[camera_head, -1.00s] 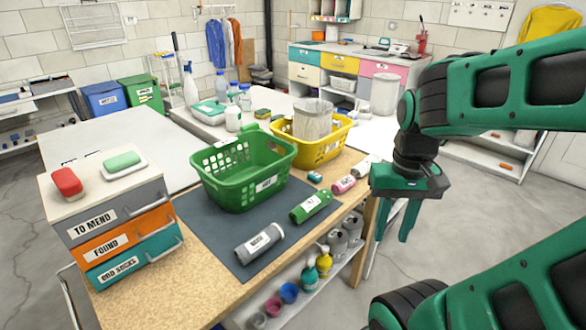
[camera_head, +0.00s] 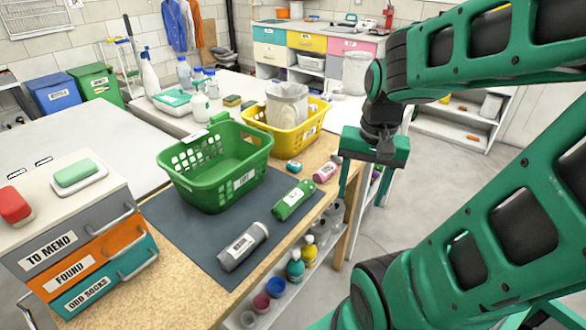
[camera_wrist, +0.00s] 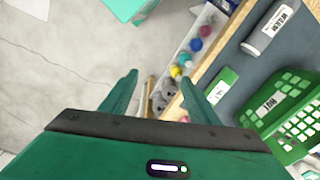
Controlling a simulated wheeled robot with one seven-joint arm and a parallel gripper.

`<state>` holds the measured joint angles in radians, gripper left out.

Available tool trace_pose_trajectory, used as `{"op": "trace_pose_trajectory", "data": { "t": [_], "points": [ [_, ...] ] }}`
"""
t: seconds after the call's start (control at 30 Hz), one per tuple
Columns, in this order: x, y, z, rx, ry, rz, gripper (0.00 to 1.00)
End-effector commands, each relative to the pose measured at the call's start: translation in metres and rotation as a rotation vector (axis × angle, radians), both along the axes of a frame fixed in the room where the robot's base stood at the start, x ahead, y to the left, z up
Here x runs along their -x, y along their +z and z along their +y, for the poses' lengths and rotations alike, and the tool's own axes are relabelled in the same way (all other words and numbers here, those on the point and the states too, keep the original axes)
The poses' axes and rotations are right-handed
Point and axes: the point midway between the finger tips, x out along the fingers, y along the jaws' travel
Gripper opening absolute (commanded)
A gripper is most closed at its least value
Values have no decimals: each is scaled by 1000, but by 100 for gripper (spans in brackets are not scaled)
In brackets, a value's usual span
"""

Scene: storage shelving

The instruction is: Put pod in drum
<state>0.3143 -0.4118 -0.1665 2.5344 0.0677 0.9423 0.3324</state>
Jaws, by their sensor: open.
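Nothing in view is plainly marked pod or drum. Labelled cylinders lie on the table: a grey one (camera_head: 243,246) and a green one (camera_head: 293,200) on the dark mat, and a smaller pink one (camera_head: 326,171) near the table's right edge. The grey cylinder (camera_wrist: 271,29) and green cylinder (camera_wrist: 222,88) also show in the wrist view. An empty-looking green basket (camera_head: 213,190) stands behind them. My gripper (camera_head: 366,190) is open and empty, pointing down beyond the table's right edge. In the wrist view my gripper (camera_wrist: 158,80) has its fingers apart, with floor and shelf below.
A yellow basket (camera_head: 285,138) holding a pale bin liner stands behind the green basket. A drawer unit (camera_head: 80,245) labelled TO MEND, FOUND and ODD SOCKS stands at the left. Bottles and small pots sit on a shelf (camera_head: 237,320) under the table edge.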

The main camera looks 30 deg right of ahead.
Motion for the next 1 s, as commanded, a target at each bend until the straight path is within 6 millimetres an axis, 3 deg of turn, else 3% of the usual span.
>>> {"op": "trace_pose_trajectory", "data": {
  "t": [0.27,0.6,0.8,1.0],
  "points": [
    [-88,-20,-20,-106,-579,-131,55],
    [-188,-43,-43,-458,-1324,-222,55],
    [-228,-46,-56,-689,-1662,-199,55],
    [-246,-47,-62,-808,-1812,-168,55]
  ]
}}
